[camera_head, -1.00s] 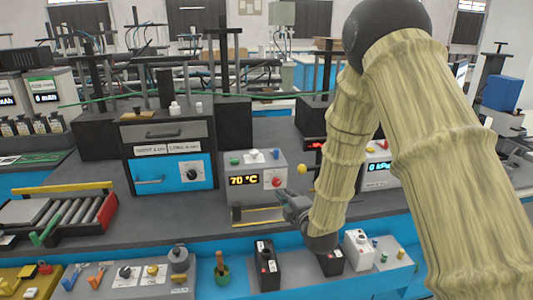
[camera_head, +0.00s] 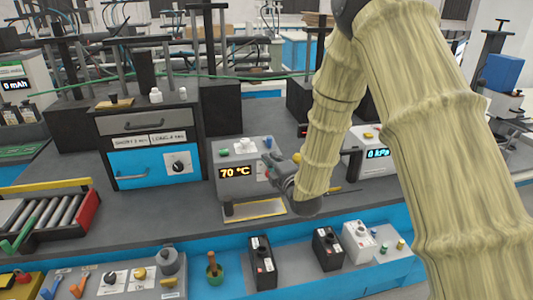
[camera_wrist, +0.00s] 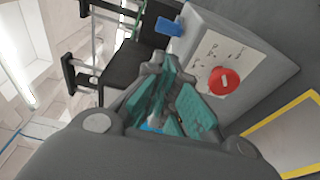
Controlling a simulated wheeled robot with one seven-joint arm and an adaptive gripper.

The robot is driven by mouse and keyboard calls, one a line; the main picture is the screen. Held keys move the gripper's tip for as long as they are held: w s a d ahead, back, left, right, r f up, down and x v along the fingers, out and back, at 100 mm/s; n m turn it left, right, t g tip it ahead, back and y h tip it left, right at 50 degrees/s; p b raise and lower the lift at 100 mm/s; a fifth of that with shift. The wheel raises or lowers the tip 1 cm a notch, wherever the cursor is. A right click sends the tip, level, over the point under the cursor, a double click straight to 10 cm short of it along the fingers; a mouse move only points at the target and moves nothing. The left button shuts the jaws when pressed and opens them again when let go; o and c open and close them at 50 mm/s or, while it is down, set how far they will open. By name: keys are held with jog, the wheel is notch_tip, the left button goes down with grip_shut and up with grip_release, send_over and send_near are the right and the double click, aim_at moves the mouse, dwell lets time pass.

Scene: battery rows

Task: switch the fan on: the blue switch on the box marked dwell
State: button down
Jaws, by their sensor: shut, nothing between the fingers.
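The grey box with the amber 70 °C display (camera_head: 233,183) stands on the bench left of my forearm. I cannot read the word dwell on it. A blue switch (camera_head: 267,142) sits at the right of its top; it also shows in the wrist view (camera_wrist: 169,27), beyond the fingertips. A red round knob (camera_wrist: 224,81) is on a white panel of its face, to the right of the fingers in the wrist view. My gripper (camera_head: 269,164) is shut and empty at the box's right front, below the blue switch. It partly hides the face; contact cannot be told.
A blue-fronted oven (camera_head: 155,163) stands left of the box. A yellow-edged plate (camera_head: 254,210) lies in front of it. A box with a cyan display (camera_head: 378,154) is to the right, behind my arm. Black batteries (camera_head: 262,262) stand along the front shelf.

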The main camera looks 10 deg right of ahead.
aim_at(262, 153)
jog(key=w+p, duration=0.1)
jog(key=w, duration=0.2)
jog(key=w+a+p, duration=0.1)
jog(key=w, duration=0.5)
jog(key=shift+a+p, duration=0.3)
jog(key=shift+p, duration=0.1)
jog(key=shift+f+y+b, duration=0.15)
jog(key=shift+y+b, duration=0.15)
jog(key=shift+y, duration=0.1)
jog(key=shift+s+d+n+y, duration=0.15)
jog(key=shift+d+n+y, duration=0.15)
jog(key=shift+n, duration=0.1)
jog(key=shift+b, duration=0.4)
